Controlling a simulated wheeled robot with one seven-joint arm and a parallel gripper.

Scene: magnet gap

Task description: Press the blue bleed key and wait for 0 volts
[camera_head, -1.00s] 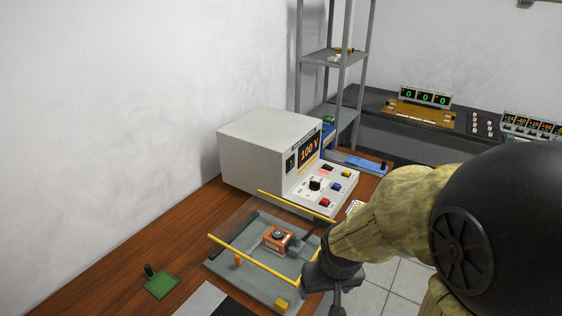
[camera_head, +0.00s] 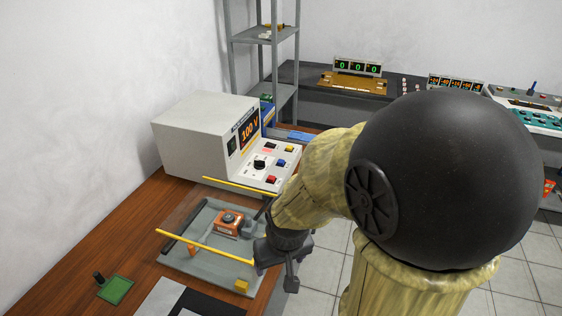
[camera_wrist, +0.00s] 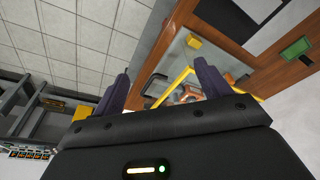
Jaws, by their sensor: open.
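The blue bleed key (camera_head: 282,163) is on the sloped front panel of the grey power supply (camera_head: 195,137). A red key (camera_head: 271,180) is below it and a yellow key (camera_head: 289,149) above it. The supply's display (camera_head: 250,132) reads 100 V in orange. My gripper (camera_head: 285,270) hangs at the right edge of the bench, nearer the camera than the keys and apart from them. In the wrist view its two dark fingers stand apart with nothing between them; my gripper (camera_wrist: 163,72) is open. The blue key cannot be made out in the wrist view.
A grey tray (camera_head: 185,262) with yellow rails (camera_head: 205,247) and an orange-brown block (camera_head: 228,222) lies in front of the supply. A green pad (camera_head: 116,290) with a dark knob is at the bench's near left. Tiled floor is clear to the right.

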